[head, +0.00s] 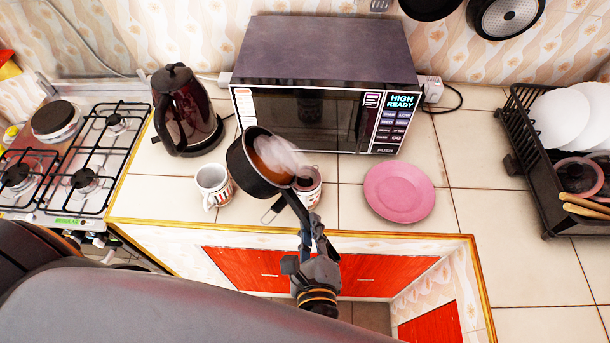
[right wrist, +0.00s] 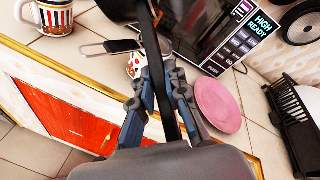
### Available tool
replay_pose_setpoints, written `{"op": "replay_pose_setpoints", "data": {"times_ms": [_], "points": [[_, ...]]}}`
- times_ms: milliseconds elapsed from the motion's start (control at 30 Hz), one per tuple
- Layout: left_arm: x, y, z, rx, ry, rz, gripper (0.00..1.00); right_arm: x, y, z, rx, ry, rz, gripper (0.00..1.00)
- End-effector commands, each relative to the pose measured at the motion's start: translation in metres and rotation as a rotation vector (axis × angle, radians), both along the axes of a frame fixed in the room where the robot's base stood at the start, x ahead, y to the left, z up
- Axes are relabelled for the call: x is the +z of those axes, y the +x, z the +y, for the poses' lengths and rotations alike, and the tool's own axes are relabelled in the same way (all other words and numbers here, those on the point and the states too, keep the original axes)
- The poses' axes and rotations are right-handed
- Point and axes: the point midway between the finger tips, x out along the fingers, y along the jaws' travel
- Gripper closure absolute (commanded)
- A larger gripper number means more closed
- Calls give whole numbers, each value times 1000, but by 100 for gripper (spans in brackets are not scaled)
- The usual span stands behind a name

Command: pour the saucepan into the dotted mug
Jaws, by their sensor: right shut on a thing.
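The black saucepan (head: 241,165) hangs above the counter, tilted toward the right, with brown liquid (head: 268,158) and pale steam inside it. My right gripper (head: 306,228) is shut on its handle; the wrist view shows the fingers (right wrist: 166,85) on either side of the dark handle. A white mug with coloured spots, apparently the dotted mug (head: 311,193), stands just right of the saucepan, partly hidden by pan and handle; part of it shows in the wrist view (right wrist: 134,66). I cannot make out a stream. My left gripper is not in view.
A striped mug (head: 213,187) stands left of the saucepan. A microwave (head: 300,60) and kettle (head: 186,112) are behind. A pink plate (head: 399,191) lies right, before a dish rack (head: 535,150). A thin loop-shaped item (head: 268,214) is near the counter edge.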

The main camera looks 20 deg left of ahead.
Motion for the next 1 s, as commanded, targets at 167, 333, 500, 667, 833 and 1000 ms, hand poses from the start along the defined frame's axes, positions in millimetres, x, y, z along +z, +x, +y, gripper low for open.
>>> {"op": "replay_pose_setpoints", "data": {"times_ms": [167, 333, 500, 667, 833, 1000], "points": [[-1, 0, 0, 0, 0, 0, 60, 2, 0, 0, 1, 15, 4, 100], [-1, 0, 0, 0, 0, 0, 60, 2, 0, 0, 0, 24, 10, 100], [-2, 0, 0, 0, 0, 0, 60, 2, 0, 0, 1, 32, 15, 100], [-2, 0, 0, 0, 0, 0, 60, 2, 0, 1, 1, 32, 15, 100], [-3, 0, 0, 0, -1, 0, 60, 2, 0, 0, 1, 41, 21, 100], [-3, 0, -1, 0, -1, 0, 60, 2, 0, 1, 1, 51, 27, 100]]}}
